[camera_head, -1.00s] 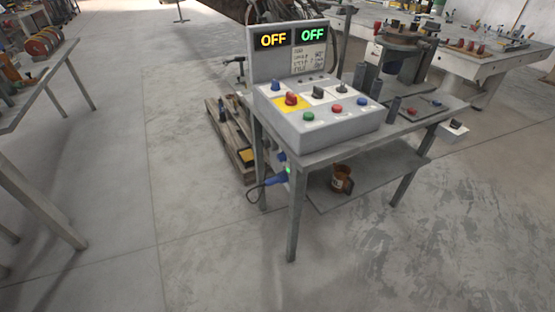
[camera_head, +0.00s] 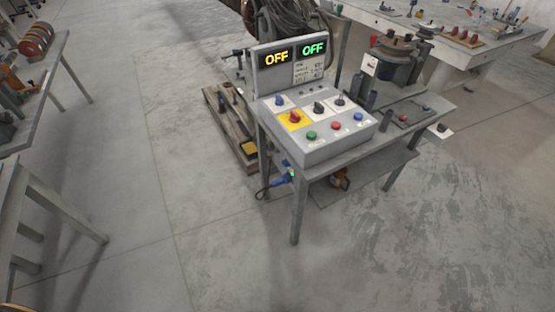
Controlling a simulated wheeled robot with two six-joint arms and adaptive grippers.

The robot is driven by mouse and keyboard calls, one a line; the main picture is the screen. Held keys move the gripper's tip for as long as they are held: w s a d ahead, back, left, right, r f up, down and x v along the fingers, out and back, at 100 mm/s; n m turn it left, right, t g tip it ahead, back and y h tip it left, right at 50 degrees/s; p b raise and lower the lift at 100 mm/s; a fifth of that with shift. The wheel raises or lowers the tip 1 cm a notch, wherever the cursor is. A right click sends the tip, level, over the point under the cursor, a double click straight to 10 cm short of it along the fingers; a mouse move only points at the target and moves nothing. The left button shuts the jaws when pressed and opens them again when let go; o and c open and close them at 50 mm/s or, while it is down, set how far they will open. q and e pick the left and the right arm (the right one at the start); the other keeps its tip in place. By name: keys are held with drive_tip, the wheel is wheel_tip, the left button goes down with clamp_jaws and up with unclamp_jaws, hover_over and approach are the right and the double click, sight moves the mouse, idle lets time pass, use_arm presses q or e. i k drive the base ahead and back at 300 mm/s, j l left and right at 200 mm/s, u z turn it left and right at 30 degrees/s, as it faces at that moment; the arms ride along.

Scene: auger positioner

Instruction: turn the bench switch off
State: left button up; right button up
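A grey control box (camera_head: 322,147) stands on a small metal bench (camera_head: 349,157) ahead of me. Its sloped face carries a red rotary switch (camera_head: 295,117) on a yellow plate, dark rotary knobs (camera_head: 319,107), and green (camera_head: 311,135), red (camera_head: 336,126) and blue (camera_head: 358,117) buttons. Its upright panel has two displays, a yellow one (camera_head: 276,58) and a green one (camera_head: 313,49), both reading OFF. I cannot tell which control is the bench switch. A blue plug (camera_head: 282,179) with a cable is at the bench's left side. Neither gripper is in view.
A wooden pallet (camera_head: 231,122) lies on the floor left of the bench. Work tables stand at the far left (camera_head: 50,62) and back right (camera_head: 455,45). A cylindrical machine (camera_head: 398,60) stands behind the bench's right end. Floor in front is clear.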

sight(286, 164)
drive_tip(key=i+j+z, duration=0.2)
drive_tip(key=j, duration=0.6)
drive_tip(key=i+j+z, duration=0.25)
drive_tip(key=j, duration=0.6)
drive_tip(key=i+j+z, duration=0.2)
drive_tip(key=j, duration=0.65)
drive_tip(key=j+z, duration=0.2)
drive_tip(key=j, duration=0.65)
drive_tip(key=k, duration=0.05)
